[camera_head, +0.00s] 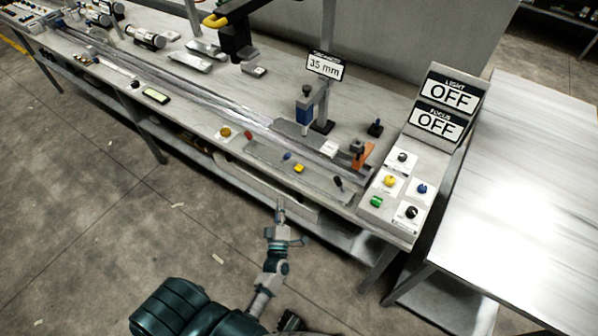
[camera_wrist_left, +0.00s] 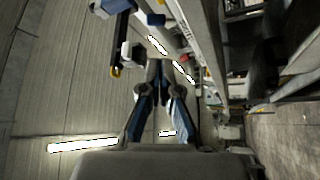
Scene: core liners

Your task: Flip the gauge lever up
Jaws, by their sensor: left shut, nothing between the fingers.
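A sign reading 35 mm (camera_head: 325,66) stands over a small post-mounted gauge device with a blue body (camera_head: 304,112) on the bench. A small dark lever (camera_head: 338,183) sticks up from the bench's front strip, right of a yellow button (camera_head: 299,168). I cannot tell for certain which small control is the gauge lever. My left gripper (camera_head: 280,204) is shut and empty, in front of the bench's near edge and apart from the controls. In the left wrist view its fingers (camera_wrist_left: 160,75) are close together with nothing between them. My right gripper is not in view.
The long bench (camera_head: 190,120) carries a rail, a red knob (camera_head: 248,134) and an orange part (camera_head: 362,155). A control panel (camera_head: 375,210) with several coloured knobs stands right, under signs reading OFF (camera_head: 447,95). A bare metal table (camera_head: 530,200) is far right.

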